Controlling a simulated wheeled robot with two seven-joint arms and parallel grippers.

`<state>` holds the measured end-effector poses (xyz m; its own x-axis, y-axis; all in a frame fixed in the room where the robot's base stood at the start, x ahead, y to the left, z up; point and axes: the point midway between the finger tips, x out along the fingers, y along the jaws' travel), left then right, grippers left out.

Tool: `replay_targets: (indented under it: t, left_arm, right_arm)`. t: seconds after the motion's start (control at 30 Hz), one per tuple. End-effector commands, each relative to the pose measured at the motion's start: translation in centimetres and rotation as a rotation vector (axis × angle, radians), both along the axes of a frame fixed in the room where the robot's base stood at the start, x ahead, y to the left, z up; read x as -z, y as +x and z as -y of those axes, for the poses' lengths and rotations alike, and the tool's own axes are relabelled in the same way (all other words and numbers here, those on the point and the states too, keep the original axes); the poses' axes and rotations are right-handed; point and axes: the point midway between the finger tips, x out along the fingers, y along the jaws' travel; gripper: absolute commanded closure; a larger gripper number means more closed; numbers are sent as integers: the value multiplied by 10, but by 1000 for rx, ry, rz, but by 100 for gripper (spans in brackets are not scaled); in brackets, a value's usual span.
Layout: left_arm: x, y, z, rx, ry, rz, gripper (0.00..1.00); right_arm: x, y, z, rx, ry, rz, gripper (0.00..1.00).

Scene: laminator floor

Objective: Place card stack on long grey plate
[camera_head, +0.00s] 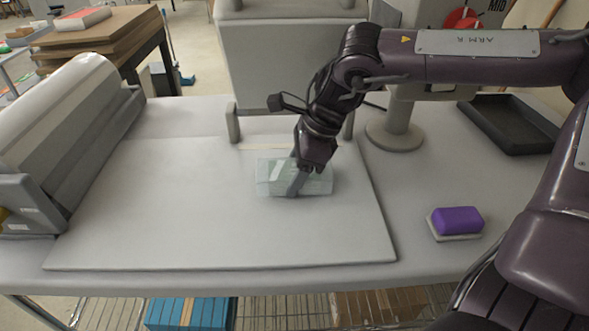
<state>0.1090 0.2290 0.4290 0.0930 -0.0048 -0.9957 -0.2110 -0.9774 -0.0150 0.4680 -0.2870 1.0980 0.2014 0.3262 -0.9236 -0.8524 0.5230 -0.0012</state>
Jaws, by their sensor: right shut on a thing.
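The card stack (270,176) is a pale greenish, translucent-looking flat block. It is at the back right of the long grey plate (190,220), a wide flat board on the table. My right gripper (297,186) comes down over the stack from the back right and is shut on it. The fingers and wrist hide part of the stack. I cannot tell whether the stack touches the plate or is just above it. My left gripper does not show.
A laminator-like machine with a roll (60,110) stands at the left. A large grey box-shaped machine (285,60) is behind the plate. A purple block (458,220) on a small dish and a black tray (510,125) are at the right. The plate's left and front are clear.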

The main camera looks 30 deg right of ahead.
Motion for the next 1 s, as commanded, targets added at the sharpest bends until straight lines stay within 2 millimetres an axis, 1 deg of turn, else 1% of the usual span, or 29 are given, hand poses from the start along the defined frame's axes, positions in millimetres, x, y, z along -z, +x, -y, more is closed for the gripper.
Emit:
replay_targets:
  t: [0.13, 0.17, 0.3, 0.57, 0.67, 0.73, 1.0]
  left_arm:
    - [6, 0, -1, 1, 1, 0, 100]
    - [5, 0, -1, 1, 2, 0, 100]
    - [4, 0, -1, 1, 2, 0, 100]
    - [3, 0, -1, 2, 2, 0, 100]
    - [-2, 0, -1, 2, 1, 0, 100]
    - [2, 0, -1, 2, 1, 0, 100]
    - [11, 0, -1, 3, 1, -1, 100]
  right_arm:
    - [5, 0, 0, 0, 0, 0, 73]
    - [4, 0, 0, 0, 0, 0, 43]
    - [3, 0, 0, 1, 0, 0, 25]
    - [3, 0, 0, 1, 1, -1, 24]
    - [-2, 0, 0, 1, 1, -1, 24]
    - [-6, 0, 2, 0, 0, 4, 24]
    - [-44, -8, 16, 2, -1, 5, 24]
